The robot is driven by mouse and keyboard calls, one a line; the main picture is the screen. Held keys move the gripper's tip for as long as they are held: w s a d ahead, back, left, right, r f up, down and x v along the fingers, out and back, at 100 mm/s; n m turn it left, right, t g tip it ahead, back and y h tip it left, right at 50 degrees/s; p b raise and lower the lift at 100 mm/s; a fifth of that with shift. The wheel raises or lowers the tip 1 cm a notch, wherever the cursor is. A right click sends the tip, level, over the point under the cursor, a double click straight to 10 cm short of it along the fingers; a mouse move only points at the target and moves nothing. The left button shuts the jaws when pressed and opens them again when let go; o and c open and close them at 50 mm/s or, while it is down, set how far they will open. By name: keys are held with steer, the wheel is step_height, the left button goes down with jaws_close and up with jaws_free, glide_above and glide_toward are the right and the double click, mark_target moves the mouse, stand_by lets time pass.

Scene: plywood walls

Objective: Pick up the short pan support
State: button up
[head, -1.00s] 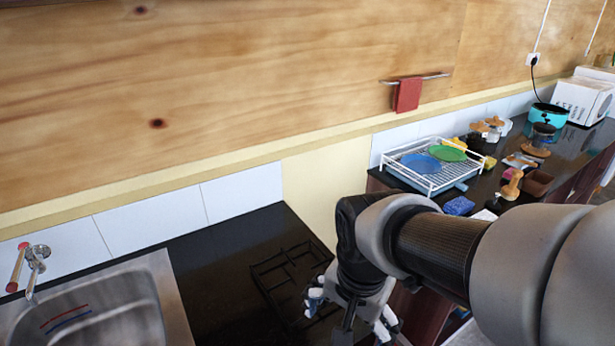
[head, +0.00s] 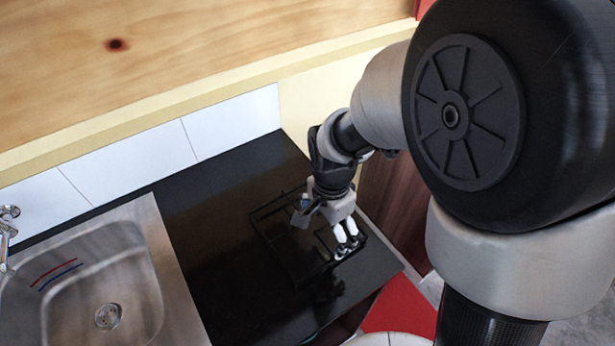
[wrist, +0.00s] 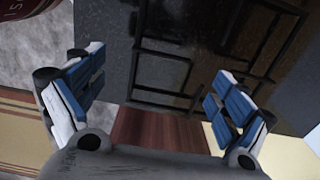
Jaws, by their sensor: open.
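The short pan support (head: 285,262) is a black metal grate lying on the black countertop, right of the sink. It is dark against the dark surface, and its right part is partly hidden behind my gripper in the head view. My gripper (head: 346,246) is over the right side of the grate, pointing down. In the wrist view the grate (wrist: 188,48) spans the upper middle, beyond the fingers. My gripper (wrist: 155,92) has its blue-padded fingers wide apart with nothing between them. I cannot tell whether the fingertips touch the grate.
A steel sink (head: 160,262) is set in the black countertop (head: 215,200) on the left. White tiles (head: 130,165) and a plywood wall stand behind. The counter ends at the right and front, with a reddish-brown cabinet side (head: 392,205) beyond a gap. Bare counter lies between sink and grate.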

mark_target(324, 242)
steer(key=f+b, duration=0.1)
steer(key=f, duration=0.3)
steer(key=f+b, duration=0.2)
steer(key=f, duration=0.1)
steer(key=shift+a+f, duration=0.2)
steer(key=shift+f, duration=0.2)
steer(key=shift+r, duration=0.1)
jaws_close()
stand_by(0.8)
steer(key=shift+w, duration=0.1)
stand_by(0.7)
